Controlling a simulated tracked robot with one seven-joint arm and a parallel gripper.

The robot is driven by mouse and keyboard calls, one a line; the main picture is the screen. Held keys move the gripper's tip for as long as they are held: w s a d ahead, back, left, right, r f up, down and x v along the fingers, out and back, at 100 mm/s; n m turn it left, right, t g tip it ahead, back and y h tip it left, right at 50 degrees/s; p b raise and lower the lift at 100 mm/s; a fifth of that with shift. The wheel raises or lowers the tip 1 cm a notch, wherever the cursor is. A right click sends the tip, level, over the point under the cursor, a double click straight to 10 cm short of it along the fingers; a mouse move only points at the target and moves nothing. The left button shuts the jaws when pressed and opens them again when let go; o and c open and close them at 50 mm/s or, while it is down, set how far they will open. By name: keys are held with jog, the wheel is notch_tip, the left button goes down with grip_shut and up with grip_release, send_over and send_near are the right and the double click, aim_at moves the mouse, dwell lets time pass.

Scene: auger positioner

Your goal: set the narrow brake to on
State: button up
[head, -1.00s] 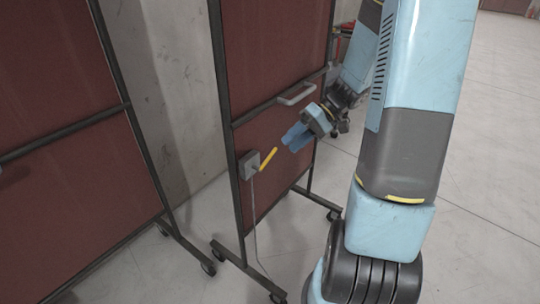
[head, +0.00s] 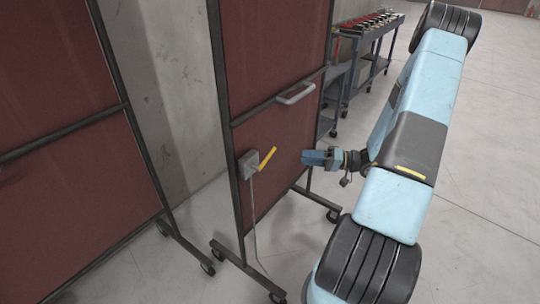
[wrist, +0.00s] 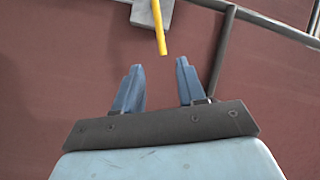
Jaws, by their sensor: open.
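In the head view the lever slants up to the right from the box. In the wrist view the yellow lever (wrist: 159,32) is at the top, with part of the grey box (wrist: 143,12) behind it. My gripper (head: 308,157) is to the right of the lever, apart from it. Its two blue fingers are spread with nothing between them in the wrist view (wrist: 156,82).
A cable (head: 254,225) hangs from the box. A second red panel (head: 60,60) stands at left. A cart with several small items (head: 372,22) stands behind. Open floor lies to the right.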

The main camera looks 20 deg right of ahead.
aim_at(271, 152)
jog(key=x, duration=1.3)
jog(key=shift+w+a, duration=0.15)
jog(key=shift+a, duration=0.15)
grip_shut()
